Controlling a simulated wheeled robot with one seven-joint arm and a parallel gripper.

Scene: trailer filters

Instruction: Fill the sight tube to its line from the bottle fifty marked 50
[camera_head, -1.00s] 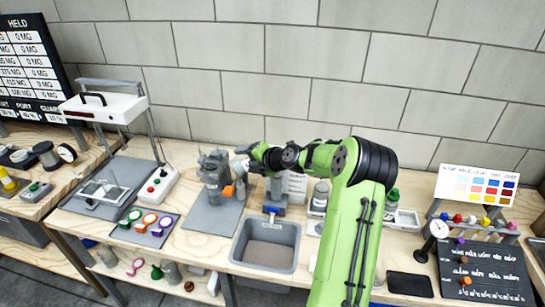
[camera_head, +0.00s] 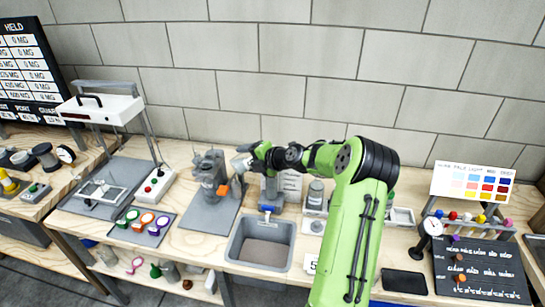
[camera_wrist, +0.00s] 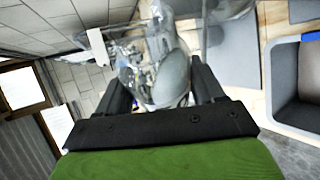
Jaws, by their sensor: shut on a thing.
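My gripper (camera_wrist: 160,95) is shut on a clear bottle (camera_wrist: 138,82) with a smooth grey rounded part inside or behind it. A blank-looking white tag (camera_wrist: 97,50) shows beside the bottle; I cannot read any mark 50. In the head view my gripper (camera_head: 246,163) is above the bench, just right of a grey stand (camera_head: 211,178) with an orange piece. The held bottle is small and pale there, and I cannot tell whether it touches the stand. I cannot make out the sight tube or its line for certain.
A grey sink basin (camera_head: 262,243) with a blue-topped fitting is in front of my arm. Coloured rings lie on a dark mat (camera_head: 145,228) to the left. A colour chart (camera_head: 472,185) and a dial gauge (camera_head: 432,227) stand at the right. A black pad (camera_head: 404,282) lies near the front edge.

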